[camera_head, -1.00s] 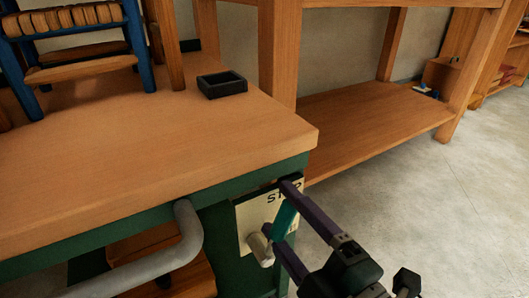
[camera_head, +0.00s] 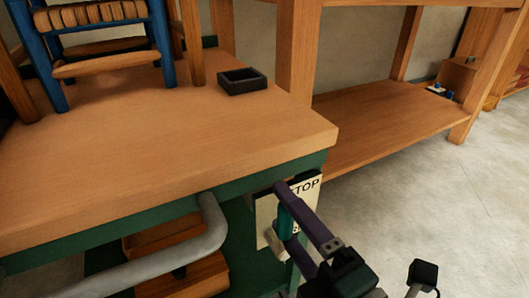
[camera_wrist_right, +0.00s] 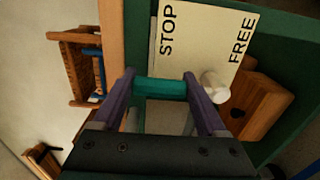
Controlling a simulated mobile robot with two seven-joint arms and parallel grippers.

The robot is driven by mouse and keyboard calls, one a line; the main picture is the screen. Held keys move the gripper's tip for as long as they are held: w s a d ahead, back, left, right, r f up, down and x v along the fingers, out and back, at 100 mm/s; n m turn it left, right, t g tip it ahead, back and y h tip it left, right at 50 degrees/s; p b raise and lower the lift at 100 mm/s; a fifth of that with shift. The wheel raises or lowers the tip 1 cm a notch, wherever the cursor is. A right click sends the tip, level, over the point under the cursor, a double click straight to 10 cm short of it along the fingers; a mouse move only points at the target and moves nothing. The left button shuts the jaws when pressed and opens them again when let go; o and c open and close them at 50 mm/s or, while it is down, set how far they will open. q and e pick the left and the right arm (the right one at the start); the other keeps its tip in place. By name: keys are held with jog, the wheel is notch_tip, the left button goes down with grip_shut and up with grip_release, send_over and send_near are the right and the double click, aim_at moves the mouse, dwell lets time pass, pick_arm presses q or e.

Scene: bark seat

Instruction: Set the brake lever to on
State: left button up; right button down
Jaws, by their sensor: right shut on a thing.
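The brake lever has a teal grip (camera_head: 286,216) and a pale round knob (camera_head: 276,242). It stands in front of a cream plate (camera_head: 266,208) on the green front of the bench. My right gripper (camera_head: 283,212) is shut on the teal grip. One finger covers part of the word STOP in the head view. In the right wrist view, the teal grip (camera_wrist_right: 160,90) spans between my fingers, with the pale knob (camera_wrist_right: 214,86) beside the right finger. The plate (camera_wrist_right: 205,40) reads STOP and FREE there. My left gripper is not in view.
A grey bent rail (camera_head: 165,262) sticks out from the bench front, left of the plate. The wooden benchtop (camera_head: 170,150) holds a small black tray (camera_head: 242,80) and a blue-legged wooden seat (camera_head: 105,45). A wooden shelf (camera_head: 390,125) stands behind; open floor lies right.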

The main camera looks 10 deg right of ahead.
grip_release()
jog(key=shift+s, duration=0.15)
jog(key=shift+s+d, duration=0.15)
jog(key=shift+s, duration=0.2)
jog(key=p+v, duration=0.2)
jog(key=v, duration=0.7)
jog(key=shift+p, duration=0.4)
